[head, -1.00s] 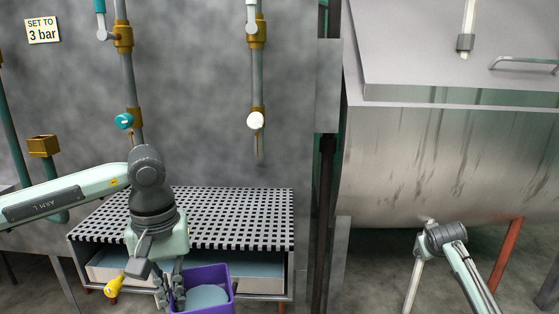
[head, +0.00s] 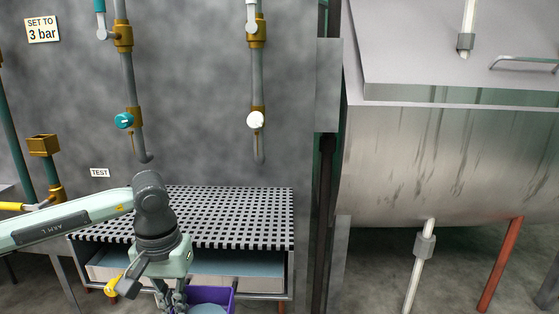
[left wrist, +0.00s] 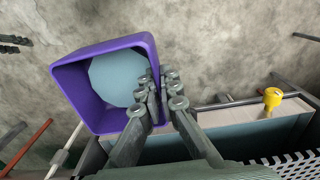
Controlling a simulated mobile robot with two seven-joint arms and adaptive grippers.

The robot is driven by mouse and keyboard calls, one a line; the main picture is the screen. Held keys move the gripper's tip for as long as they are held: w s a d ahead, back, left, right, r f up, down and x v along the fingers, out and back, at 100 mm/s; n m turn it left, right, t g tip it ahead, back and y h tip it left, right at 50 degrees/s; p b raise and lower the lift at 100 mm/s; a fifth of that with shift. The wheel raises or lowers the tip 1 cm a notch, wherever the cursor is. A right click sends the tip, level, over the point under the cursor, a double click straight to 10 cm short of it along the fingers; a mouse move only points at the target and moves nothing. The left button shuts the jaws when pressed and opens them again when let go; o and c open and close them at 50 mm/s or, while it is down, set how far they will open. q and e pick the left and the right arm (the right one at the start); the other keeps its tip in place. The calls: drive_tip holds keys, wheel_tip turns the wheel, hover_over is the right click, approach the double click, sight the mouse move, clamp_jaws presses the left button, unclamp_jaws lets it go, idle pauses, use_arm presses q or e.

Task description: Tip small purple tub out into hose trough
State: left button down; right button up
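The small purple tub (head: 232,297) is at the bottom edge of the head view, in front of the trough, its lower part cut off. In the left wrist view the tub (left wrist: 97,48) shows pale blue contents. My left gripper (head: 172,300) is at the tub's side; in the left wrist view its fingers (left wrist: 162,82) are closed together on the tub's rim wall, one finger over the inside. The hose trough (head: 262,270) has a slotted grating (head: 190,213) on top and an open front gap showing a blue-grey interior. My right gripper is not in view.
Two hose pipes with a teal knob (head: 124,120) and a white knob (head: 256,119) hang above the grating. A yellow-handled tap (left wrist: 272,97) sits at the trough. A large steel drum (head: 440,160) on legs stands right, beyond a dark post (head: 325,200).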

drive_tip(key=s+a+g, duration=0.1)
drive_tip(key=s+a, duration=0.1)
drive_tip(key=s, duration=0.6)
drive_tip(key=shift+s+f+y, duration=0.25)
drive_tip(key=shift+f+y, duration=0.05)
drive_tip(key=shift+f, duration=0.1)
